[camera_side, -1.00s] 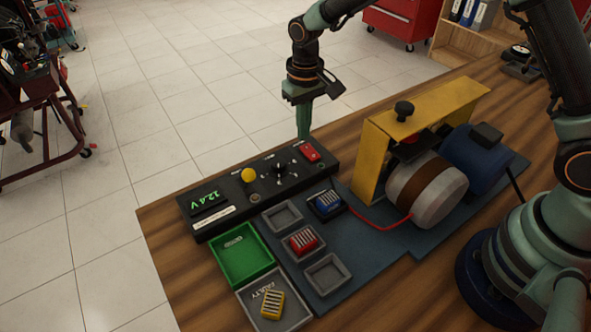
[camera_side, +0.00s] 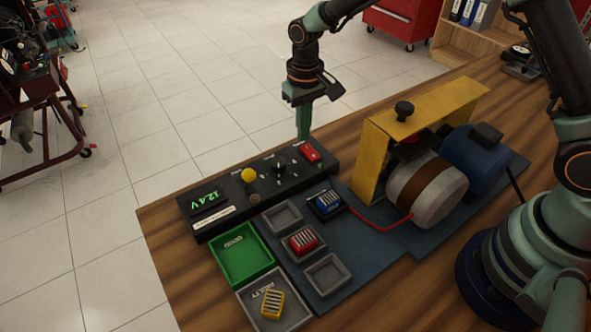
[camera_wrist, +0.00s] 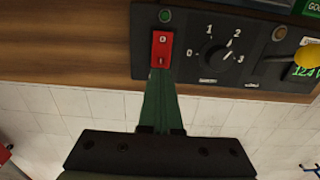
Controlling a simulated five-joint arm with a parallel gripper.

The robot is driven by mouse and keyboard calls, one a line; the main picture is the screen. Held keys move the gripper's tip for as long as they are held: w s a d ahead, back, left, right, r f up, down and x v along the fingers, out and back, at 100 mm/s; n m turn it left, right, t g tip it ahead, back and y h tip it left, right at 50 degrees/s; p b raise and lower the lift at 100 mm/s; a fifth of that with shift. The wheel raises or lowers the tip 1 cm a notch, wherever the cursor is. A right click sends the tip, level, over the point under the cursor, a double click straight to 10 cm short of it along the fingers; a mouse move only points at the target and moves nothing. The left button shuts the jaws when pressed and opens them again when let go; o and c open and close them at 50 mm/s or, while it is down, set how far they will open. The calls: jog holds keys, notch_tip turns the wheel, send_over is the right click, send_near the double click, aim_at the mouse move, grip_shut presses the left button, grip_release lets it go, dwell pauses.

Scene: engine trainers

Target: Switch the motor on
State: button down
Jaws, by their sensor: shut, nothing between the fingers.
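The red rocker switch (camera_side: 311,153), marked 0 and I, is on the far right end of the black control panel (camera_side: 218,221). It also shows in the wrist view (camera_wrist: 162,46). My gripper (camera_side: 303,136) points down at the panel's back edge, just behind the switch. In the wrist view my gripper (camera_wrist: 160,73) is shut and empty, its tips at the I end of the switch; I cannot tell whether they touch. A green indicator (camera_wrist: 165,15) sits beside the switch's 0 end. The blue motor (camera_side: 470,158) is behind the grey drum (camera_side: 432,190) with a brown band.
A black dial (camera_wrist: 214,57) numbered 0 to 3 and a yellow-knobbed lever (camera_side: 248,175) are beside the switch. The display (camera_side: 206,201) reads 12.4 V. A yellow guard (camera_side: 425,114) stands over the drum. Several trays, including a green one (camera_side: 243,258), lie in front.

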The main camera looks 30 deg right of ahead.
jog(key=shift+f, duration=0.9)
jog(key=shift+r, duration=0.1)
notch_tip(320, 180, up, 7)
dwell(0.9)
